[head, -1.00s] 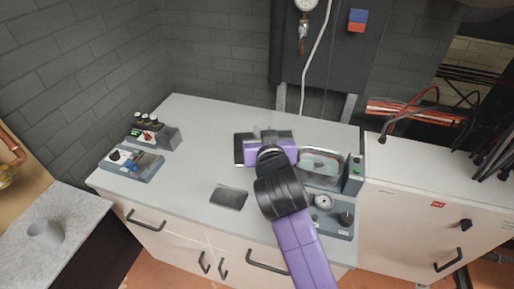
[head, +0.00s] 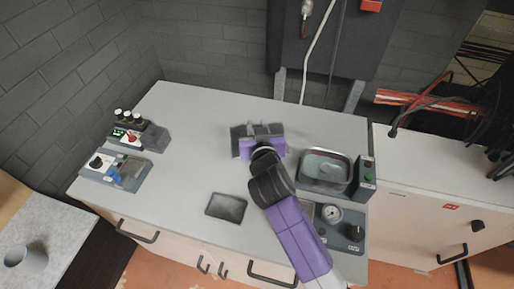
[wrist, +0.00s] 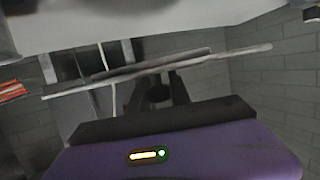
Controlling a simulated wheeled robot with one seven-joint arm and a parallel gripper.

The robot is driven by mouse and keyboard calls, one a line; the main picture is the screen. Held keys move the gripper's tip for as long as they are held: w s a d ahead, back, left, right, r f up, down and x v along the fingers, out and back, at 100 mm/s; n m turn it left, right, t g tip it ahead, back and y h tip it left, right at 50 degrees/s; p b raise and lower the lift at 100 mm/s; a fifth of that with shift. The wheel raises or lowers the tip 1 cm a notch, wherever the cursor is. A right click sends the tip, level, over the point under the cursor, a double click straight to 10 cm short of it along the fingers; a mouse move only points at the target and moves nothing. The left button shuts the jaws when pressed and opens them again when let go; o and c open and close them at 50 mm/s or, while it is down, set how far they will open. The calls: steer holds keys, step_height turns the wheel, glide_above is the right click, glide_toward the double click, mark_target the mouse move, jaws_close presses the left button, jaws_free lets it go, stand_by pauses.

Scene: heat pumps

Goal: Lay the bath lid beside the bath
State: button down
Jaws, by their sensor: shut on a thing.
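The bath (head: 325,169) is a grey box with an open, water-filled basin at the right of the white counter (head: 190,125). My gripper (head: 258,130) is above the counter, to the left of the bath and apart from it. It is shut on the bath lid (wrist: 160,71), which shows nearly edge-on in the wrist view as a thin, slightly tilted plate beyond my fingers. In the head view my gripper and wrist hide most of the lid, and its height above the counter is hard to tell.
A dark rectangular tray (head: 226,207) lies on the counter in front. A panel with a gauge (head: 332,213) is in front of the bath. Control boxes (head: 116,170) stand at the left. The counter's back left is clear. A hose (head: 320,50) hangs behind.

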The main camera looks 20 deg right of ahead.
step_height(320, 180, down, 10)
steer(key=shift+a+f, duration=0.1)
steer(key=shift+f, duration=0.05)
stand_by(0.3)
